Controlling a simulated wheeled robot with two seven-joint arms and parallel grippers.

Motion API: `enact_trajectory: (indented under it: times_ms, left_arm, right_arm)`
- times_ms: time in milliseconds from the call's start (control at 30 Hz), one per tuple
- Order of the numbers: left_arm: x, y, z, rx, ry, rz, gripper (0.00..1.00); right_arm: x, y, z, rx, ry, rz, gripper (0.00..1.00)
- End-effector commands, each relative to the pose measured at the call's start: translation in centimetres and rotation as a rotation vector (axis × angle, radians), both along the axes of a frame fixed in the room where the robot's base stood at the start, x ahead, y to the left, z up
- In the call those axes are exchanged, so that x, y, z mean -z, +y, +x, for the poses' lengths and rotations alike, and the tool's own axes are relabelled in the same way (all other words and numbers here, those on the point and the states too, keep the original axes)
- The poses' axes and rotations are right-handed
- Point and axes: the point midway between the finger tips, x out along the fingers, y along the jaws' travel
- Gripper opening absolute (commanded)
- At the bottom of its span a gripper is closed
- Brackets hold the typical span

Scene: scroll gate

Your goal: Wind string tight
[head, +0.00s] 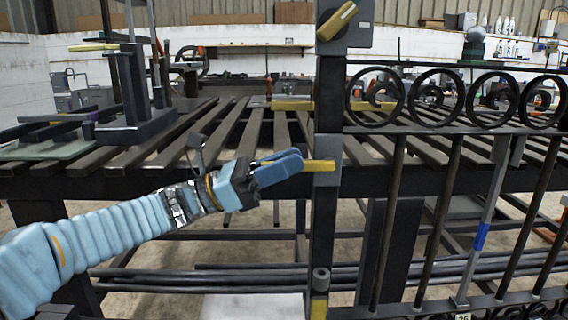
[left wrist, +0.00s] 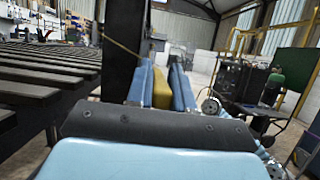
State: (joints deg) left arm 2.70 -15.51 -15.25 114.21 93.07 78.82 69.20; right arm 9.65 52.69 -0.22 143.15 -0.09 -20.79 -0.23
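A dark upright post (head: 323,215) at the gate's left edge carries two grey plates with yellow handles. The upper yellow handle (head: 338,20) is tilted; the lower yellow handle (head: 320,165) lies about level. My left gripper (head: 292,165) reaches the lower handle from the left. In the left wrist view, the yellow handle (left wrist: 161,88) lies between the blue fingers of my left gripper (left wrist: 162,90), which look closed on it. A thin tan line, perhaps string (left wrist: 122,47), runs slantwise by the dark post in that view. My right gripper is not in view.
The gate (head: 450,130) has black scrolls on top and slanted bars below, one with a blue band (head: 481,236). A slatted metal table (head: 230,140) stands behind the post. A dark stand (head: 135,125) sits on its left part.

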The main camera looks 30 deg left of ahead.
Motion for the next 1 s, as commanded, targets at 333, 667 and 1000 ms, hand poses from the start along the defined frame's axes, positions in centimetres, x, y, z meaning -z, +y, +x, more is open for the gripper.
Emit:
enact_trajectory:
  times_ms: [333,667,1000]
  left_arm:
    - [0.0,0.0,0.0,0.000,0.000,0.000,0.00]
    - [1.2,0.0,0.0,0.002,-0.038,-0.062,0.00]
    - [3.3,-0.3,0.1,0.004,-0.163,-0.269,0.00]
  right_arm:
    - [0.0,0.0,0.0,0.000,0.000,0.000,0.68]
    - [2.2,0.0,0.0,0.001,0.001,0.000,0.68]
    - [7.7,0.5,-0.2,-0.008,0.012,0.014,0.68]
